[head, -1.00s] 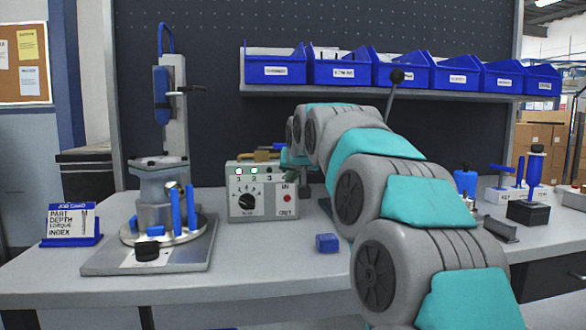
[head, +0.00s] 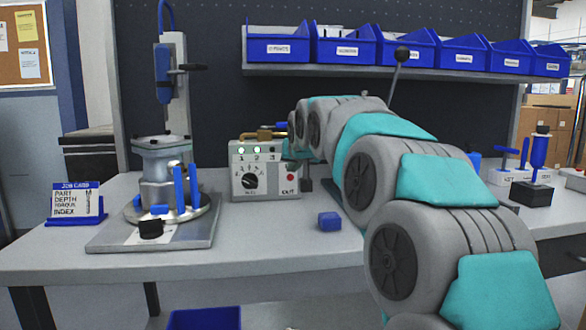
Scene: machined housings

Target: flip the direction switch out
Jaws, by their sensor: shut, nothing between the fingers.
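A grey control box (head: 265,182) stands on the bench, with a black rotary knob (head: 250,181) and a row of small lamps numbered from 1 on its front. At its right side is a small red round part (head: 290,177) above the label OUT. The lever of the direction switch cannot be made out. My arm reaches in from the lower right, and its end with my gripper (head: 292,160) is at the box's upper right corner. My gripper looks shut and empty, but its fingertips are small and mostly hidden by my arm. I cannot tell whether it touches the box.
A fixture with blue handles (head: 172,193) stands on a grey plate at left, beside a blue job card (head: 76,203). A blue block (head: 329,221) lies in front of the box. Blue bins (head: 345,46) line the shelf above. The front bench edge is clear.

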